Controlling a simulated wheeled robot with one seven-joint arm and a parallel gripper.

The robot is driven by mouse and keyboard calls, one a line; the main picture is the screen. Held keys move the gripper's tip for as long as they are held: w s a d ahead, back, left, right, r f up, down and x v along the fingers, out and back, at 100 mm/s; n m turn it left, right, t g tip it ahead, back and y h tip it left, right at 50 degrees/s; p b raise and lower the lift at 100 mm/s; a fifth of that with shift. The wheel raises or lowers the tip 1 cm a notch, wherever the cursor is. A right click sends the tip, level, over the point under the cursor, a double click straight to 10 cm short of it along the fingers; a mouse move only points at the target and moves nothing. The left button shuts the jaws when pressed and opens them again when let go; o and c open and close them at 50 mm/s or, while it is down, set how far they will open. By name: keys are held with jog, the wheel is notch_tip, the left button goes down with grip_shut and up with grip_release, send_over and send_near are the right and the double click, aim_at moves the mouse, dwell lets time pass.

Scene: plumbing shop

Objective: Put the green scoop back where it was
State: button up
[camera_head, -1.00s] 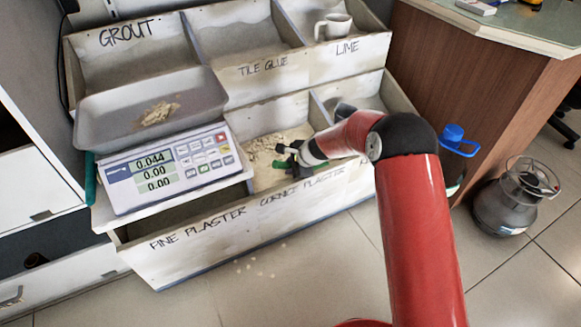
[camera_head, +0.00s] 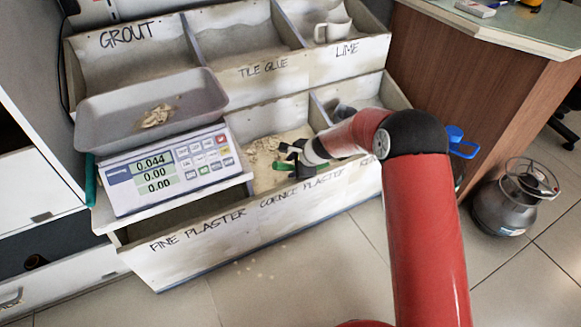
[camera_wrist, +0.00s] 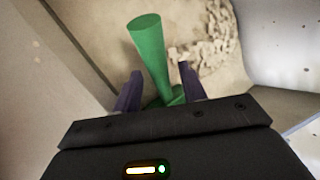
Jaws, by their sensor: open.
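The green scoop (camera_wrist: 149,56) stands out between my gripper's two fingers in the wrist view, its handle pointing up the picture; its lower part is hidden by the gripper body. In the head view a bit of the green scoop (camera_head: 284,166) shows beside my gripper (camera_head: 290,158), low in the bin lettered "CORNICE PLASTER" (camera_head: 302,187). My gripper (camera_wrist: 160,92) is open, with a finger on each side of the scoop. Pale plaster (camera_wrist: 205,45) lies in the bin around it.
A scale (camera_head: 165,170) with a grey tray (camera_head: 205,92) holding a little powder stands left of the bin. Bin walls enclose my gripper closely. A white mug (camera_head: 333,28) is in the upper lime bin. A gas cylinder (camera_head: 505,205) stands on the floor at right.

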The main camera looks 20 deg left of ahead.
jog(key=v, duration=1)
jog(key=shift+r+p, duration=0.1)
jog(key=shift+p, duration=0.3)
jog(key=s+d+r+n+t+h, duration=0.1)
jog(key=s+d+r+n, duration=0.3)
jog(key=d+r, duration=0.5)
jog(key=s+d+r+n+t+h, duration=0.1)
jog(key=s+d+r+n, duration=0.3)
jog(key=d+r, duration=0.6)
jog(key=s+d+r+n+h, duration=0.1)
jog(key=s+d+h, duration=0.1)
jog(key=s+d, duration=0.6)
jog(key=s+d+r+n+t+h, duration=0.1)
jog(key=s+d+r+n+h, duration=0.1)
jog(key=s+d, duration=0.7)
jog(key=s, duration=0.4)
jog(key=shift+h, duration=0.3)
